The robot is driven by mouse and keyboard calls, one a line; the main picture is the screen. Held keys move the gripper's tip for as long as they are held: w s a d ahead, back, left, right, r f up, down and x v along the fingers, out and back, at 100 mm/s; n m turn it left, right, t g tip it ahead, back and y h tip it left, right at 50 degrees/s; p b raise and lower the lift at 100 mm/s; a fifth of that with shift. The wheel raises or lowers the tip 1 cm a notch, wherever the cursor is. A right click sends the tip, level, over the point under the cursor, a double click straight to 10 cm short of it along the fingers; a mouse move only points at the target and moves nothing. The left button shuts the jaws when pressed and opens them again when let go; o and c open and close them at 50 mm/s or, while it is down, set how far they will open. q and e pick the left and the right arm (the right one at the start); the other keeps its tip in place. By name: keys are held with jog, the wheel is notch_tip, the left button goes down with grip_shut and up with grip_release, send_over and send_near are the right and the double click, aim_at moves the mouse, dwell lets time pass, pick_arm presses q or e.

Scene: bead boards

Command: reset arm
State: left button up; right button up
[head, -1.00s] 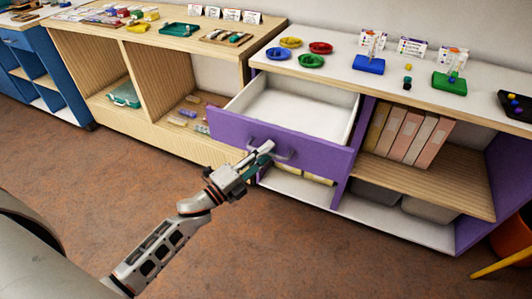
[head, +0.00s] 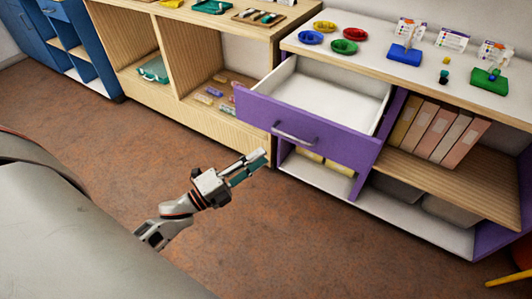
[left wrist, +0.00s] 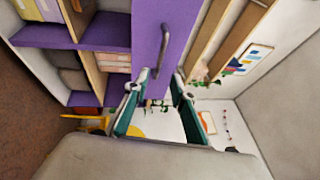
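My left gripper (head: 255,164) is in front of and below the purple drawer (head: 330,143), apart from it and empty. In the left wrist view its two teal-padded fingers (left wrist: 158,78) stand apart with clear space between them. The drawer is pulled open, and its white inside looks empty. Its grey handle (head: 295,134) is free; the handle also shows in the left wrist view (left wrist: 164,48), beyond the fingertips. My right gripper is not in view.
A white-topped shelf unit (head: 390,70) holds coloured dishes (head: 344,47), a blue bead board (head: 404,55) and a green one (head: 489,79). Binders (head: 435,135) stand below. A wooden shelf (head: 160,35) is at left. Brown floor in front is clear.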

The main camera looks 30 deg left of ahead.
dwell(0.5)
pick_arm(q)
jog(key=s+d+f+n+g+y+p, duration=0.3)
jog(key=s+f+n, duration=0.3)
jog(key=s+n, duration=0.3)
jog(key=s+d+f+n+g+y+p, duration=0.2)
jog(key=s+d+f+n+g+p, duration=0.2)
jog(key=s+n, duration=0.5)
jog(key=shift+s+d+f+n+g+y+p, duration=0.4)
jog(key=shift+d+f+n+p, duration=0.25)
jog(key=shift+f+n+p, duration=0.25)
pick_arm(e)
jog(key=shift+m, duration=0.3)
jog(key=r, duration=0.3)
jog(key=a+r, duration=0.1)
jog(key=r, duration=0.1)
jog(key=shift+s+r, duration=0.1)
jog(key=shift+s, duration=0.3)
